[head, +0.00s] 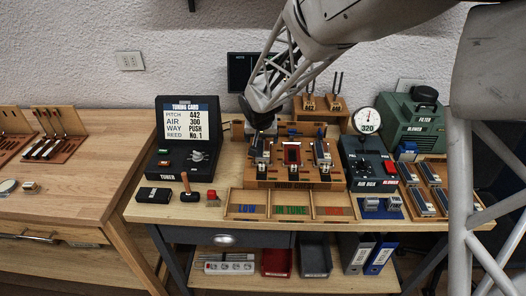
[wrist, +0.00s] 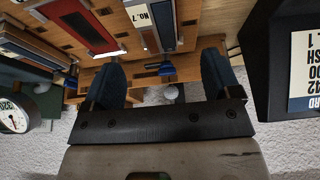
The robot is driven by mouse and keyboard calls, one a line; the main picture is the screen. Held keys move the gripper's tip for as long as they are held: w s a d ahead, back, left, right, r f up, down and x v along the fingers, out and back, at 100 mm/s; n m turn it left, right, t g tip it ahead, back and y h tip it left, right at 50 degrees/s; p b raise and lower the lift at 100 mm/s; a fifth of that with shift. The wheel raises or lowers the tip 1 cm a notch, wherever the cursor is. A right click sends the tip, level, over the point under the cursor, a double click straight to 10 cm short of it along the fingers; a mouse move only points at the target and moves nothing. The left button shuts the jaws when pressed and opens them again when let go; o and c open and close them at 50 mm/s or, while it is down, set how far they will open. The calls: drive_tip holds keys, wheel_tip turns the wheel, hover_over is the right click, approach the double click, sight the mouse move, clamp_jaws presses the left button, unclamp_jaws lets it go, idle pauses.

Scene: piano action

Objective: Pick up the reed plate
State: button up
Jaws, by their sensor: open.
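A wooden bench block (head: 290,183) stands in the middle of the table with three slotted stations. The left station holds a metallic plate-like piece (head: 261,152), the right holds a similar one (head: 323,155), and the centre has a red-framed piece (head: 292,154). I cannot tell for certain which is the reed plate. My gripper (head: 262,125) is above and behind the left piece. In the wrist view my gripper (wrist: 162,80) is open with nothing held. Beyond its fingertips is a metallic piece (wrist: 164,22) beside a white "NO. 7" label (wrist: 139,14). A blue-handled part (wrist: 153,71) shows between the fingers.
In front is a divided wooden tray (head: 290,205) marked LOW, IN TUNE and a red word. A black tuner case (head: 184,150) stands left. A dark air box (head: 372,165) with a round gauge (head: 367,121) stands right, near more plate-like pieces (head: 421,200).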

sight(263, 148)
drive_tip(key=shift+x, duration=0.95)
drive_tip(key=shift+f, duration=0.15)
drive_tip(key=shift+x, duration=2.5)
drive_tip(key=shift+d, duration=0.15)
drive_tip(key=shift+c, duration=0.2)
drive_tip(key=c, duration=1)
drive_tip(key=shift+r, duration=0.25)
drive_tip(key=shift+c, duration=0.2)
drive_tip(key=shift+r, duration=0.55)
wheel_tip(263, 148, up, 2)
drive_tip(key=shift+r, duration=0.15)
drive_tip(key=s+d, duration=0.2)
drive_tip(key=s, duration=0.5)
drive_tip(key=s+d+r, duration=0.1)
drive_tip(key=s+d, duration=0.1)
drive_tip(key=s, duration=0.6)
drive_tip(key=shift+d, duration=0.25)
